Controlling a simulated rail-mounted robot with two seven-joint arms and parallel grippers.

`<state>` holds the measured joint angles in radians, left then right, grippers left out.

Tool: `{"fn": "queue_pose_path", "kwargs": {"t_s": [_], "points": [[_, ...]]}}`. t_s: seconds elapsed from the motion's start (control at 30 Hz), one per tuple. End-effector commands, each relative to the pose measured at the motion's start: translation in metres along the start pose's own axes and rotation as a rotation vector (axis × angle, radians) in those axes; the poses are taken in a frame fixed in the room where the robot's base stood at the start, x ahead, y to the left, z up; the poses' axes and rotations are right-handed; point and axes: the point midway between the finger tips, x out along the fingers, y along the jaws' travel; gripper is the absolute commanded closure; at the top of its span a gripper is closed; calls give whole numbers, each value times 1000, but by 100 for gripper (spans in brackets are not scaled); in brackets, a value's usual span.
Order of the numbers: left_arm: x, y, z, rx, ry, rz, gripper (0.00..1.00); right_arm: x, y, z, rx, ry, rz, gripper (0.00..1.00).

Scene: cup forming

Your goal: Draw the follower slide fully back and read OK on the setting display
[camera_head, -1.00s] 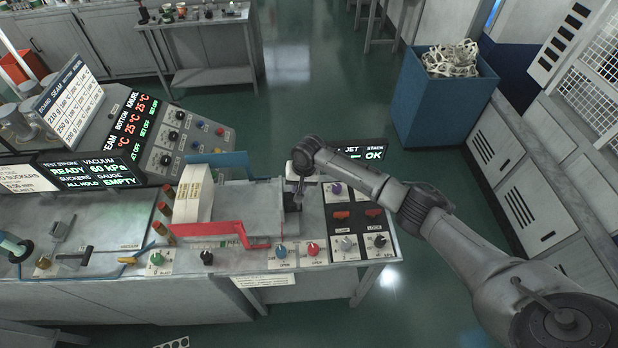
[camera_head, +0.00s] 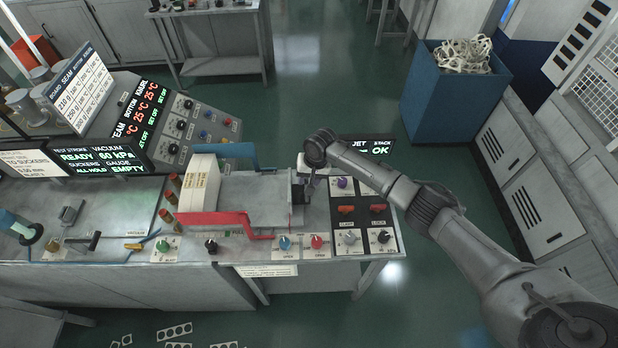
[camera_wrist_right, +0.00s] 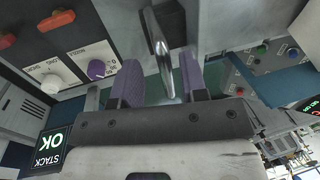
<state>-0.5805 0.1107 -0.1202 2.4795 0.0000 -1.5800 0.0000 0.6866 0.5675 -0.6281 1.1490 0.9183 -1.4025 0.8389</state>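The follower slide's pale block and plate (camera_head: 255,190) lie on the bench between a red rail (camera_head: 215,218) and a blue rail (camera_head: 240,155). A dark bracket (camera_head: 299,192) is at its right end. My right gripper (camera_wrist_right: 160,85) points down there, its tips mostly hidden in the head view. In the right wrist view, its two purple fingers stand apart on either side of a metal bar handle (camera_wrist_right: 160,45), with visible gaps. The setting display (camera_head: 381,146) shows STACK with OK in green; OK also reads upside down in the wrist view (camera_wrist_right: 50,148). My left gripper is out of view.
A dark panel with knobs and red switches (camera_head: 362,210) is right of the slide. A white card stack (camera_head: 200,187) is at its left. Blue and red knobs (camera_head: 300,243) line the front edge. A blue bin (camera_head: 450,95) stands behind right.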

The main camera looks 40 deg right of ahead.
Motion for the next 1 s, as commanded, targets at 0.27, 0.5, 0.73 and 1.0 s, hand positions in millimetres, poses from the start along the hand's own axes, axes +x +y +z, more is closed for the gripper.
{"fn": "queue_pose_path", "kwargs": {"t_s": [0.27, 0.5, 0.73, 1.0], "points": [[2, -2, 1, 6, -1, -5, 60, -16, 0, 0, -1, 1, -3, 60], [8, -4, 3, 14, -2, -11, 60, -62, 0, -1, -2, 4, -2, 60], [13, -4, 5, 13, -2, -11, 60, -104, 0, -1, -1, 4, -2, 60], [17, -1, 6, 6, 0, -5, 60, -132, 0, 0, 1, 1, 0, 60]]}}
